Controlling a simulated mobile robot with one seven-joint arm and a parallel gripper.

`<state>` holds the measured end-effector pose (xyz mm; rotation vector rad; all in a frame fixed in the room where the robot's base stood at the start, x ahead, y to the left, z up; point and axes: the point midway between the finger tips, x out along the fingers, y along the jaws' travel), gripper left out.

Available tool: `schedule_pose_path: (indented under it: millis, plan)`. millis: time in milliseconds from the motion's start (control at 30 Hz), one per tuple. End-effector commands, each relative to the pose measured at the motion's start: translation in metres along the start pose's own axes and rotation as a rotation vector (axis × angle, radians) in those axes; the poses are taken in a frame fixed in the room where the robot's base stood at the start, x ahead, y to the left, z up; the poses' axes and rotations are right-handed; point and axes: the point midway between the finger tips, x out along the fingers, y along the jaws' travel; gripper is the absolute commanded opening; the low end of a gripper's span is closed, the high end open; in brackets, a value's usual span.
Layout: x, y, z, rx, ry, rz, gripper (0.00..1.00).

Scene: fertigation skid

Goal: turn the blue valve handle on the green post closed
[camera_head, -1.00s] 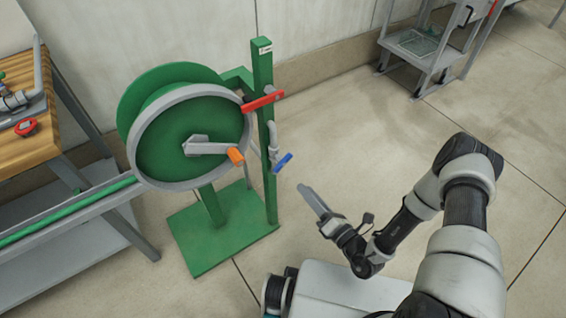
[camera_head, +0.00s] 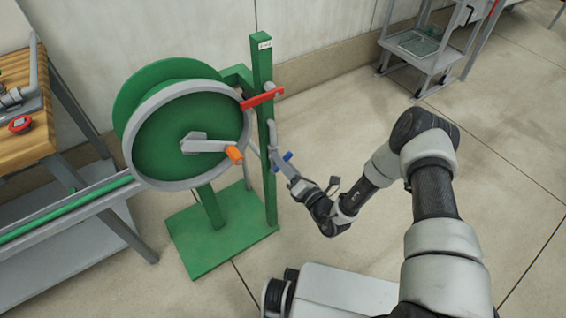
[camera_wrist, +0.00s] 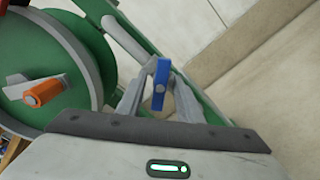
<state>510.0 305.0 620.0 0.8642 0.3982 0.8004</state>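The green post (camera_head: 264,130) stands upright on a green base plate. A small blue valve handle (camera_head: 287,156) is on its lower right side, partly hidden by my gripper. My gripper (camera_head: 280,163) has its fingers at the handle. In the wrist view the blue handle (camera_wrist: 161,86) stands upright in the picture between the two grey fingers of my gripper (camera_wrist: 160,92). The fingers are apart, with a gap visible on each side of the handle. The valve body behind the handle is mostly hidden.
A red handle (camera_head: 262,98) sits higher on the post. A green hose reel (camera_head: 190,140) with an orange crank grip (camera_head: 234,155) is left of it. A wooden-topped bench (camera_head: 22,150) is at far left.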

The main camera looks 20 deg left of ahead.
Motion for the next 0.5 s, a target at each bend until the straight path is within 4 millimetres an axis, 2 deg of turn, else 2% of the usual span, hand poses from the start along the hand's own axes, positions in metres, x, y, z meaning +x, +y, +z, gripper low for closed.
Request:
schedule_pose_path:
  millis: [67, 100, 267, 300, 500]
  plan:
    - [-0.0001, 0.0001, 0.0001, 0.0, 0.0, 0.0, 0.33]
    - [-0.0002, 0.0, 0.0001, 0.0, 0.0, 0.0, 0.29]
    - [-0.0004, 0.0, -0.0001, 0.0, 0.0, 0.0, 0.02]
    - [-0.0005, 0.0, -0.0001, 0.0, 0.0, 0.0, 0.0]
    - [-0.0008, -0.0004, 0.0002, 0.013, -0.001, 0.0, 0.0]
